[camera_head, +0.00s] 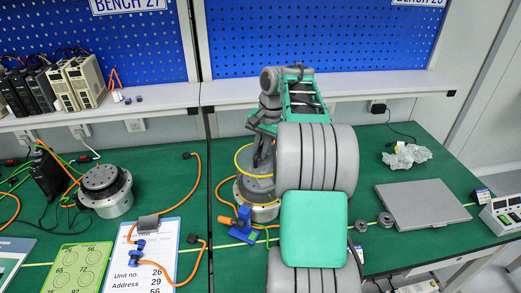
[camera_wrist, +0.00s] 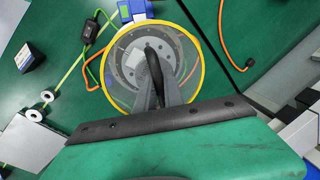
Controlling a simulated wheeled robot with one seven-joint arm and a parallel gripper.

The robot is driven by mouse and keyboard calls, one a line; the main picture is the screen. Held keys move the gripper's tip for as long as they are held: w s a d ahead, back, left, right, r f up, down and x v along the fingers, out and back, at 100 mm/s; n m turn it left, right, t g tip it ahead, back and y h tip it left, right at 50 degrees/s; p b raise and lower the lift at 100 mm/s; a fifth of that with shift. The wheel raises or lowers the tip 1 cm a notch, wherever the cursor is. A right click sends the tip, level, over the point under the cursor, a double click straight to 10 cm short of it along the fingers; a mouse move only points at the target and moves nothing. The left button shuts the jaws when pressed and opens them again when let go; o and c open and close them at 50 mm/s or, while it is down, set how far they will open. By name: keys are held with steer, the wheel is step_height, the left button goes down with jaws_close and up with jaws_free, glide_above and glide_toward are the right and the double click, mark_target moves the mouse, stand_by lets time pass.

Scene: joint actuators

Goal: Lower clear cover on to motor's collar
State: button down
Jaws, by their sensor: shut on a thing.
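The clear cover with a yellow rim (camera_head: 238,158) is in the head view, above the silver motor (camera_head: 258,208) on the green bench. My gripper (camera_head: 263,158) is shut on the cover's handle. In the wrist view the cover's yellow rim (camera_wrist: 201,62) rings the motor (camera_wrist: 128,66), whose round top shows through the clear disc. The black handle (camera_wrist: 153,66) is between the fingertips of my gripper (camera_wrist: 155,85). My arm hides the right part of the cover and motor in the head view. I cannot tell the exact gap between cover and collar.
A blue tool-like device (camera_head: 243,226) stands close to the motor's left front. A second motor (camera_head: 106,191) stands on the left bench. A clipboard (camera_head: 148,255), orange cables, a closed grey laptop-like case (camera_head: 422,204), two small metal rings (camera_head: 373,222) and crumpled plastic (camera_head: 406,156) lie around.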

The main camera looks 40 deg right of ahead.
steer(key=c, duration=1.4)
jaws_free()
steer(key=shift+o, duration=0.2)
step_height(320, 180, up, 8)
steer(key=s+p, duration=0.1)
steer(key=p, duration=0.2)
steer(key=shift+s+d+f+p, duration=0.15)
steer(key=shift+d+p, duration=0.15)
steer(key=shift+d, duration=0.15)
